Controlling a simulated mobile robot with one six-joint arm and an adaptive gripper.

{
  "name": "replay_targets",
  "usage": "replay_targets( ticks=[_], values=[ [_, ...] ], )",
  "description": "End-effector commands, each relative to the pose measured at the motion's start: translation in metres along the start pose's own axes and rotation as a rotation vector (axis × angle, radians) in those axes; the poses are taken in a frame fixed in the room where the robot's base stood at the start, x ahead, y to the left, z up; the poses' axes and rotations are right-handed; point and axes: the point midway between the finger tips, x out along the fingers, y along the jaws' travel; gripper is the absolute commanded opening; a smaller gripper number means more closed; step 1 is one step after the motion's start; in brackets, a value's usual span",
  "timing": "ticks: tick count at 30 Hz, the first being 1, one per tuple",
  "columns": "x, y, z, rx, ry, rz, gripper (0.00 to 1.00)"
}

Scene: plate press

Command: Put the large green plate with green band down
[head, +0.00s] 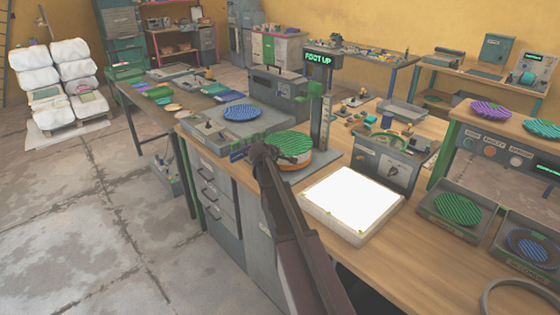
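A large green ribbed plate (293,142) is in the middle of the head view, level or nearly so, over a round grey base with an orange and white band showing below it. I cannot make out the colour of the plate's own band. My gripper (268,153) is at the plate's left front edge and overlaps it in the picture. The fingers are dark and small, so I cannot tell whether they are shut on the rim. Whether the plate touches what is below it is also unclear.
A post with a "FOOT UP" sign (318,57) stands behind the plate. A bright white light panel (352,200) lies to the right. A smaller green plate (458,209) and a blue plate (530,246) sit in trays at right. Another blue plate (241,112) lies at left.

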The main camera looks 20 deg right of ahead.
Motion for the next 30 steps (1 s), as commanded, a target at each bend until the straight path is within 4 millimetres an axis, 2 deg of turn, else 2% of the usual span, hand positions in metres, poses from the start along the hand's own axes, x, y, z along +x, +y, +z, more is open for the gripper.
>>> replay_targets(
  ticks=[4, 6, 15, 30],
  values=[
    [0.012, 0.004, -0.009, 0.0, 0.0, 0.0, 0.0],
    [0.014, -0.005, -0.006, 0.0, 0.0, 0.0, 0.0],
    [0.025, -0.025, -0.007, 0.0, 0.0, 0.0, 0.0],
    [0.026, -0.027, -0.007, 0.0, 0.001, 0.0, 0.0]
  ],
)
